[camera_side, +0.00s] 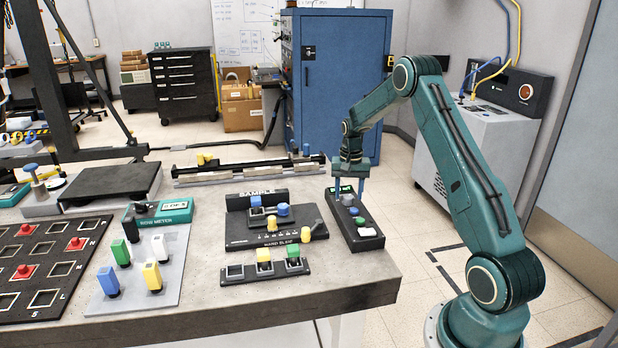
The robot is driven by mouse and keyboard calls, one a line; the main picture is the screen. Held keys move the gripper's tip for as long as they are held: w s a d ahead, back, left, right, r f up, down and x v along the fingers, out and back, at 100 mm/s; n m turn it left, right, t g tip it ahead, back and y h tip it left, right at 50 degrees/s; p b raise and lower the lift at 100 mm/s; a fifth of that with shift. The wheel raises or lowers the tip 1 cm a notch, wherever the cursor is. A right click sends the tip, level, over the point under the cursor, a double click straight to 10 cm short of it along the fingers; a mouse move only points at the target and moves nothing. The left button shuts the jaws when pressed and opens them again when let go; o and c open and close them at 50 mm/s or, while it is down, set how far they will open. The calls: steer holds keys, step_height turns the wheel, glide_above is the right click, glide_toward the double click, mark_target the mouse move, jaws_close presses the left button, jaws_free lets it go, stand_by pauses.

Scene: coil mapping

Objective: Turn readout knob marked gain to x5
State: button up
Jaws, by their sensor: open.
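The readout (372,243) is a long black box near the table's right edge, with a small lit green display (342,189) at its far end.
A rack with green and yellow blocks (264,268) lies in front. A rail (220,178) runs behind. The table's right edge is near; its front right corner is clear.

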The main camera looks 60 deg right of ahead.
mark_target(348, 196)
step_height(348, 196, up, 13)
steer(key=shift+f, duration=0.2)
stand_by(0.3)
steer(key=s+a+r+n+t+h, duration=0.1)
steer(key=s+a+r+n, duration=0.2)
steer(key=a+r, duration=0.55)
steer(key=s+a+r+n+t, duration=0.1)
steer(key=s+a+r+n, duration=0.3)
steer(key=a, duration=0.8)
steer(key=s+a+f+n+t+y, duration=0.1)
steer(key=s+a+n+t, duration=0.2)
steer(key=s+a, duration=1.1)
steer(key=s+n, duration=0.2)
steer(key=s, duration=0.1)
steer(key=shift+f+t, duration=0.25)
steer(key=shift+t, duration=0.05)
